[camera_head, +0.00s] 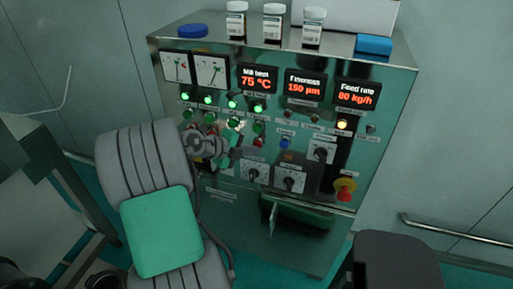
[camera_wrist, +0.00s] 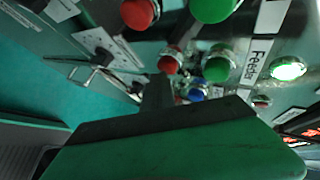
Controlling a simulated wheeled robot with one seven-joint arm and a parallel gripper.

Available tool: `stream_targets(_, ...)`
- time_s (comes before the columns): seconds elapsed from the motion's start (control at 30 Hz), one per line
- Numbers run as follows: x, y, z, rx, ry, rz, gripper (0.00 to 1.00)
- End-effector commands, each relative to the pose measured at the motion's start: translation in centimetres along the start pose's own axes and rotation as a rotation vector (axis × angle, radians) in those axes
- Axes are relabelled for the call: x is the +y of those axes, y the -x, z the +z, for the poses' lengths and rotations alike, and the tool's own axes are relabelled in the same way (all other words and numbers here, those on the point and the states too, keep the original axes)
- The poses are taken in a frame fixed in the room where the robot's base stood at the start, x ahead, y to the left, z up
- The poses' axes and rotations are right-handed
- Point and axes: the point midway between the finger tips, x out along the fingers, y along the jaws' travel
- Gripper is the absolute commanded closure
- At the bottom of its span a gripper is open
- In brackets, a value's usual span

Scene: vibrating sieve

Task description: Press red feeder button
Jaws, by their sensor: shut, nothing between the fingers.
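In the wrist view, a label reading "Feeder" (camera_wrist: 260,45) stands beside a green button (camera_wrist: 217,68). A red button (camera_wrist: 170,62) in line with them is the red feeder button. My shut, empty gripper (camera_wrist: 158,88) points at the panel, with its dark tip just below that red button in the picture. I cannot tell whether they touch. In the head view my gripper (camera_head: 240,153) is in front of the button rows at the left of the machine (camera_head: 350,200) and hides most of the red buttons.
Another red button (camera_wrist: 138,12) and green button (camera_wrist: 213,8) sit close by. A blue button (camera_wrist: 195,92) lies beyond. A yellow-and-red emergency stop (camera_head: 345,187) is at the lower right. Several jars (camera_head: 273,22) stand on top. A dark box-like object (camera_head: 395,262) stands at front right.

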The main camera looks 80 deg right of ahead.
Motion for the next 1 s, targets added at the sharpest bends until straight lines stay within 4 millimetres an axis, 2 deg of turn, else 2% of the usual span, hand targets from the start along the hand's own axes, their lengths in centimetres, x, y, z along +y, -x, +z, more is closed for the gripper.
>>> stream_targets(0.67, -0.1, -0.2, 0.2, -0.001, 0.0, 0.0, 1.0)
stream_targets(1.0, 0.8, 0.9, -0.7, -0.001, -0.001, -0.001, 1.0)
